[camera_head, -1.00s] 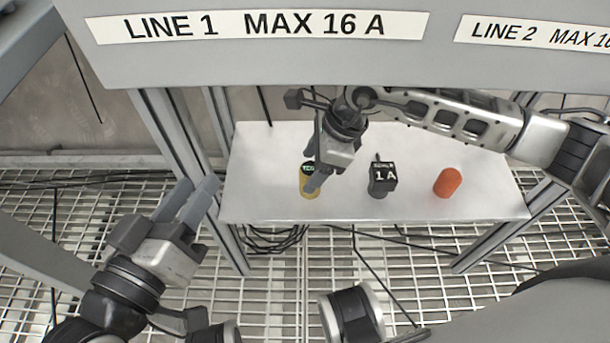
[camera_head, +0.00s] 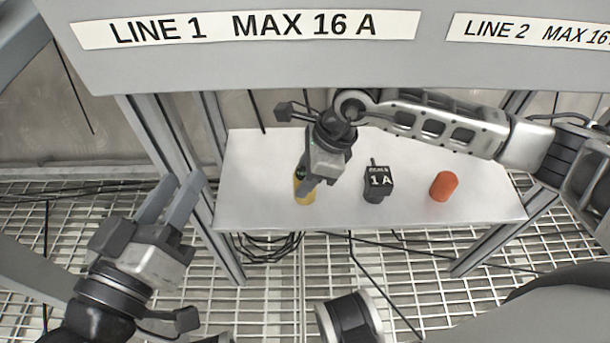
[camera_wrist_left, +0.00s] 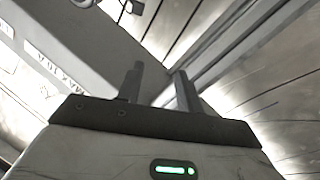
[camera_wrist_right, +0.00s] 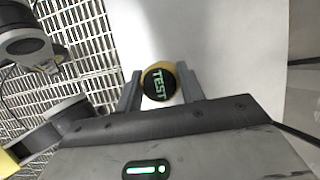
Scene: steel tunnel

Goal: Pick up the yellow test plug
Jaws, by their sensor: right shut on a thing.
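The plug still appears to be at the shelf surface. My left gripper (camera_head: 170,200) is open and empty, left of the shelf and apart from everything; its spread fingers also show in the left wrist view (camera_wrist_left: 159,88).
The white shelf (camera_head: 255,165) also holds a black block marked 1 A (camera_head: 378,183) and an orange cylinder (camera_head: 443,186), both right of the plug. A grey panel (camera_head: 250,75) labelled LINE 1 MAX 16 A overhangs the back. Black cables (camera_head: 268,244) hang below the shelf.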

